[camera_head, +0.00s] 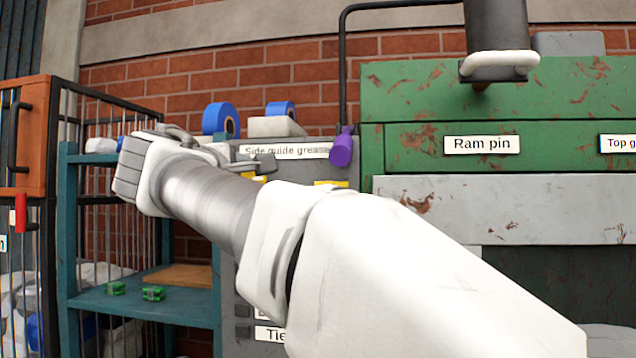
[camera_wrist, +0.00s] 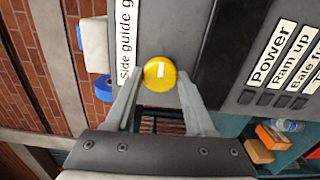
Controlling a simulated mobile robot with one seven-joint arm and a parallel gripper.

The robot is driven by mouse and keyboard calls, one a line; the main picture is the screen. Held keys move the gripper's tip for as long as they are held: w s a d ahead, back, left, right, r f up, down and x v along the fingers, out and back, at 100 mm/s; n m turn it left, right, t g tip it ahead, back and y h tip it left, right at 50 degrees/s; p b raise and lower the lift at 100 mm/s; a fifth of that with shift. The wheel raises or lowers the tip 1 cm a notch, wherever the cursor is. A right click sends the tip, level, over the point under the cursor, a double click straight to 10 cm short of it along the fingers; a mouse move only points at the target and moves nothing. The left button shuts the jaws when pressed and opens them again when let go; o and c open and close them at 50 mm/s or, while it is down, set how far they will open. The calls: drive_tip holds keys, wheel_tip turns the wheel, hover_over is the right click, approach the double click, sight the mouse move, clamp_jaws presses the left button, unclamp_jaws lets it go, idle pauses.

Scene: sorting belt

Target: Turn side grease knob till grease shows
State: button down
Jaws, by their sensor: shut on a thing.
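The side grease knob (camera_wrist: 160,72) is round and yellow with a short white mark, on the grey panel beside the "Side guide grease" label (camera_head: 284,151). The label also shows, partly cut off, in the wrist view (camera_wrist: 125,40). My gripper (camera_wrist: 160,84) has one finger on each side of the knob and is shut on it. In the head view my wrist and forearm cover most of the knob and the panel. I see no grease around the knob in either view.
A green machine (camera_head: 570,95) with a "Ram pin" label stands at the right. Blue tape rolls (camera_head: 221,119) sit on top of the grey cabinet. A teal shelf (camera_head: 190,306) with small green parts is at the left. The panel's "Power" label (camera_wrist: 273,53) is right of my gripper.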

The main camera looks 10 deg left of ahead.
idle(0.3)
drive_tip(key=shift+c, duration=1.2)
unclamp_jaws()
drive_tip(key=shift+s, duration=0.15)
